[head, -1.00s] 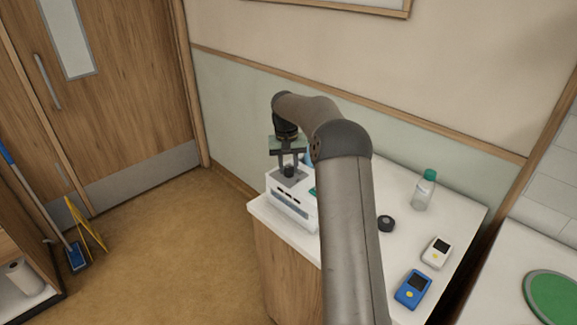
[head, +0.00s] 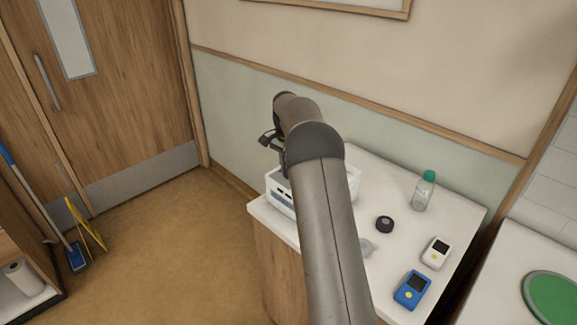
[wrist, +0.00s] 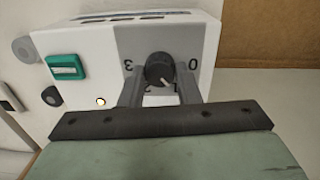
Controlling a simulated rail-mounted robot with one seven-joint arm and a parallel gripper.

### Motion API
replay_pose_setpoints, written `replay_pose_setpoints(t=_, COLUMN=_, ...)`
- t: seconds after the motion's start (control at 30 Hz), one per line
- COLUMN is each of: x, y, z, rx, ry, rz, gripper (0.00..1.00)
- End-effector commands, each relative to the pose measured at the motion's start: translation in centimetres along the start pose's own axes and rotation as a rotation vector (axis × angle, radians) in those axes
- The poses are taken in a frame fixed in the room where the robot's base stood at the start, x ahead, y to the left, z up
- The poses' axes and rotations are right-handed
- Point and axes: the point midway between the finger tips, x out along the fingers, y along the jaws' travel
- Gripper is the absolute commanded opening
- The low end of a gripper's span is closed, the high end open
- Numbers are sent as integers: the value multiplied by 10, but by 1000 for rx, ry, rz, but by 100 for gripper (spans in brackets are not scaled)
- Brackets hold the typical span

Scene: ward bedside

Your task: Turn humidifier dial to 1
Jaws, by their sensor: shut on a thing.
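The white humidifier (head: 279,204) stands on the bedside cabinet, partly hidden behind my arm in the head view. In the wrist view, its body (wrist: 95,45) carries a grey panel with a black dial (wrist: 159,68). Numbers 3 and 0 show left and right of the dial; 1 and 2 are partly covered below it. The dial's white mark points down and slightly right, close to the 1. My gripper (wrist: 158,88) is shut on the dial, one finger on each side. In the head view, the fingertips and dial are hidden by my arm.
A green rocker switch (wrist: 65,67) is left of the dial. On the white cabinet top (head: 395,200) are a green-capped bottle (head: 422,192), a black round object (head: 384,224), a white device (head: 437,252) and a blue device (head: 411,289).

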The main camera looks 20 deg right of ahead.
Motion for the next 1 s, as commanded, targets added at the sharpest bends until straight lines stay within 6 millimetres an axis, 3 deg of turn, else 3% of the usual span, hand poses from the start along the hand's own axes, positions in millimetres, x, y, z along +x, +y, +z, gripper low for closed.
replay_pose_setpoints(t=0.3, x=-2, y=0, z=-2, rx=102, ry=0, rz=-4, gripper=7)
replay_pose_setpoints(t=0.8, x=-3, y=0, z=-2, rx=117, ry=0, rz=-4, gripper=7)
replay_pose_setpoints(t=0.83, x=-3, y=0, z=-2, rx=117, ry=0, rz=-4, gripper=38)
replay_pose_setpoints(t=0.87, x=-2, y=0, z=-2, rx=117, ry=0, rz=-4, gripper=46)
replay_pose_setpoints(t=0.9, x=-2, y=0, z=-2, rx=117, ry=-1, rz=-4, gripper=51)
replay_pose_setpoints(t=1.0, x=-2, y=0, z=-1, rx=117, ry=-2, rz=-3, gripper=51)
